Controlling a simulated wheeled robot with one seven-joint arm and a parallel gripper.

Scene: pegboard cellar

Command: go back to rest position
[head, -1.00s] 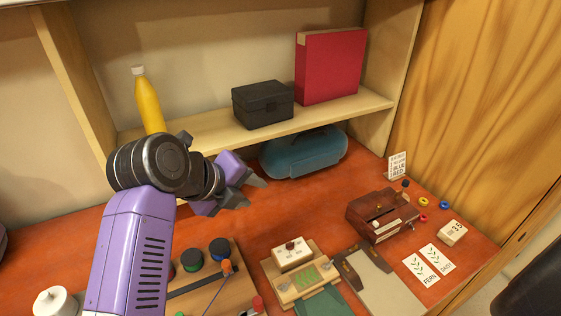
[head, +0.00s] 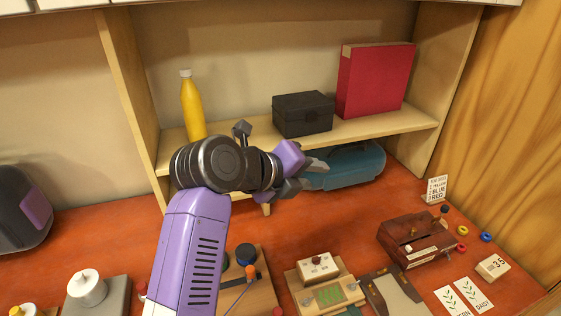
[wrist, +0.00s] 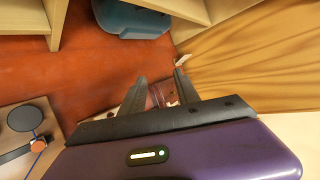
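My gripper (head: 302,176) is held above the red-brown bench top in the head view, in front of the shelf and the blue case. In the wrist view its two dark fingers (wrist: 160,88) stand apart with a gap between them. Nothing is held between them; the bench and a small part of the brown box show through the gap. My purple arm rises from the bottom of the head view and hides part of the bench.
A shelf (head: 375,128) holds a yellow bottle (head: 193,110), a black box (head: 303,114) and a red binder (head: 375,80). Under it lies a blue case (head: 350,167). A brown box (head: 412,236), cards (head: 463,298) and a white-topped device (head: 318,267) occupy the bench front. Bare bench (head: 95,230) shows at left.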

